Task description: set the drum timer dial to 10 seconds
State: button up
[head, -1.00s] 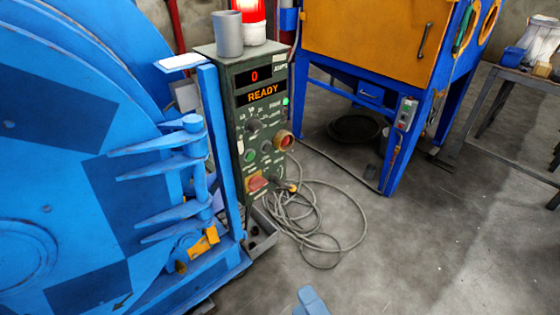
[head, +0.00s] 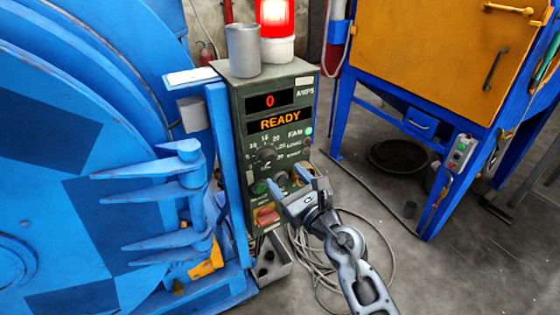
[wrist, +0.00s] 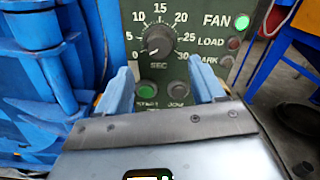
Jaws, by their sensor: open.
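The timer dial is a round dark knob (wrist: 158,42) on the green control panel (wrist: 205,65), ringed by numbers from 0 to 30 with SEC below. A pale mark on the knob seems to point to the lower left, towards the 0 side. In the head view the knob (head: 265,156) is small, below the READY display. My gripper (head: 292,181) is open and empty in front of the panel, below and right of the knob. In the wrist view its two blue fingers (wrist: 163,78) stand apart, below the knob. No contact with the knob shows.
Below the dial are a green START button (wrist: 147,90) and a dark JOG button (wrist: 178,90). A red switch (head: 266,216) is lower on the panel. The blue drum machine (head: 75,160) stands close on the left. Cables (head: 375,270) lie on the floor at right.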

aim_at(271, 161)
jog(key=shift+b+x, duration=0.9)
jog(key=shift+x, duration=2.6)
jog(key=shift+c, duration=0.3)
jog(key=c, duration=1)
